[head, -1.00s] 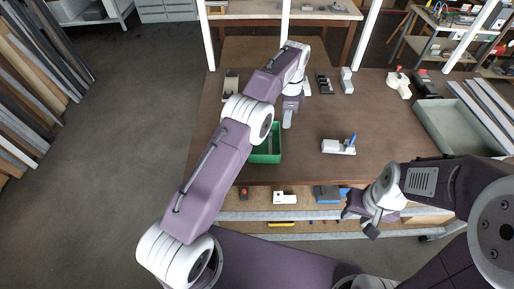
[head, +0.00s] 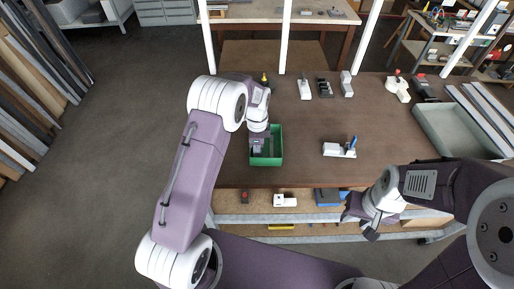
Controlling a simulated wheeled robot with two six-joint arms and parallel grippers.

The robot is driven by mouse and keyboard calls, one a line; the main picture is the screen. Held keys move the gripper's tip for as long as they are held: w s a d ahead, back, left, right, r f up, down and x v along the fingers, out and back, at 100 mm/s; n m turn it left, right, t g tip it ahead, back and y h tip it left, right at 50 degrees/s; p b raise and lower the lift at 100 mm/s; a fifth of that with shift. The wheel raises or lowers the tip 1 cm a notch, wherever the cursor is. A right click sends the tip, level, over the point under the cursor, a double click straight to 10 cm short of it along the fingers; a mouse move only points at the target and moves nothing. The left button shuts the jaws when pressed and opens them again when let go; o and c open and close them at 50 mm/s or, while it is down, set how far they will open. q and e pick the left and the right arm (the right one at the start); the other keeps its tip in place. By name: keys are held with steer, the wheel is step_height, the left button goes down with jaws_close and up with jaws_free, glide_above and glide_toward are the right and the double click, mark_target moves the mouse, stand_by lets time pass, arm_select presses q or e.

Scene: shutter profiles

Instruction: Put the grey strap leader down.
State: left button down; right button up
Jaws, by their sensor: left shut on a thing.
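My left gripper (head: 257,148) points down at the left part of the green bin (head: 280,148) on the brown workbench. It is shut on a small grey piece, the grey strap leader, which is mostly hidden by the fingers and arm. I cannot tell whether the piece touches the bin floor. My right gripper (head: 360,221) hangs in front of the bench's near edge, with its fingers apart and nothing between them.
A white block with a blue lever (head: 340,149) stands right of the bin. Several small fixtures (head: 323,88) line the back. A grey-green tray (head: 430,133) lies at the right. The bench (head: 385,140) is clear between. A shelf (head: 230,203) runs below.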

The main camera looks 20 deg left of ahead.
arm_select(q)
steer(key=shift+w+f, duration=0.1)
steer(key=shift+f, duration=0.6)
steer(key=c, duration=1.4)
jaws_free()
steer(key=shift+o, duration=0.3)
